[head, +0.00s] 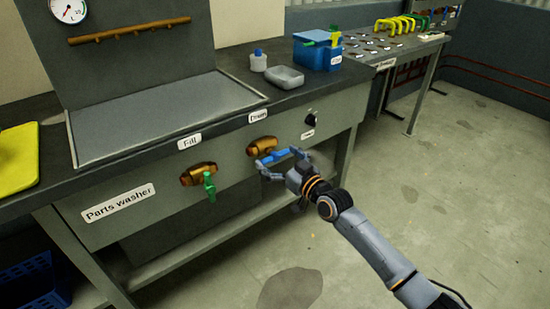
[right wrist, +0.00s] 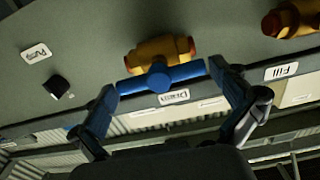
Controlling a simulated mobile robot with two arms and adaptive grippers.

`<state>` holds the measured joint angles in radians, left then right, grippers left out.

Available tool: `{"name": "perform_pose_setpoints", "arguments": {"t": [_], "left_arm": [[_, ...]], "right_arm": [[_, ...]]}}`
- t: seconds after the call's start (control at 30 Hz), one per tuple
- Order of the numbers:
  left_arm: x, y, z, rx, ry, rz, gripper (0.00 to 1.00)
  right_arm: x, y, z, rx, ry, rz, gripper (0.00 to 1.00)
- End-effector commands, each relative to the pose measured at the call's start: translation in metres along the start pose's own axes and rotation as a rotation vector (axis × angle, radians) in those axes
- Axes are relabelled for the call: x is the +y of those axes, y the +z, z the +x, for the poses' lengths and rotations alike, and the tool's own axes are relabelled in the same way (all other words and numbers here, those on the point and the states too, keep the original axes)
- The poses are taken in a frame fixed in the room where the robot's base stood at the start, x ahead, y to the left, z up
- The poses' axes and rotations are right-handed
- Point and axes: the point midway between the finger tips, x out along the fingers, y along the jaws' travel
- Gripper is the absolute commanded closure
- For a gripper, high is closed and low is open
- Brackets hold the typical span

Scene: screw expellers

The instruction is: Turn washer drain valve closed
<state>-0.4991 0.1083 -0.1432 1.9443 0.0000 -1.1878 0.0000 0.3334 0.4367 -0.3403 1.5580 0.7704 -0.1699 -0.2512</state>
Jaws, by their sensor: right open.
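The drain valve (head: 262,145) is a brass body on the front of the parts washer, below the Drain label (head: 258,116). Its blue handle (head: 277,156) lies roughly crosswise, along the washer front. In the right wrist view the valve body (right wrist: 160,53) and the blue bar handle (right wrist: 160,77) show clearly. My right gripper (head: 280,159) is open at the handle, with one finger near each end of the bar. In the right wrist view I cannot tell whether the fingertips touch the handle. My left gripper is not in view.
The fill valve (head: 198,174), with a green handle (head: 209,187) hanging down, is left of the drain valve. A black knob (head: 311,116) is to the right. A grey tray (head: 285,77) and blue box (head: 317,52) stand on top. The floor at right is clear.

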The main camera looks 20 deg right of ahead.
Motion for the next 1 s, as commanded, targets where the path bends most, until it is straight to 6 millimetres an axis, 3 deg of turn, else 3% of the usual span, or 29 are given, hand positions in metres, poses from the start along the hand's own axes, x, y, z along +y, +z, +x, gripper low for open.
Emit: {"name": "perform_pose_setpoints", "arguments": {"t": [0.37, 0.6, 1.0], "left_arm": [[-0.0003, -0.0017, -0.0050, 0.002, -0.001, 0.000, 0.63], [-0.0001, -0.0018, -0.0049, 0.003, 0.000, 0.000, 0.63], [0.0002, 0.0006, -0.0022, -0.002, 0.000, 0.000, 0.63]], "right_arm": [[-0.0002, -0.0002, 0.0075, 0.000, 0.000, -0.001, 0.00], [-0.0001, -0.0002, 0.0073, 0.000, 0.000, -0.001, 0.42], [0.0003, -0.0005, 0.0072, -0.001, 0.000, 0.068, 0.42]]}}
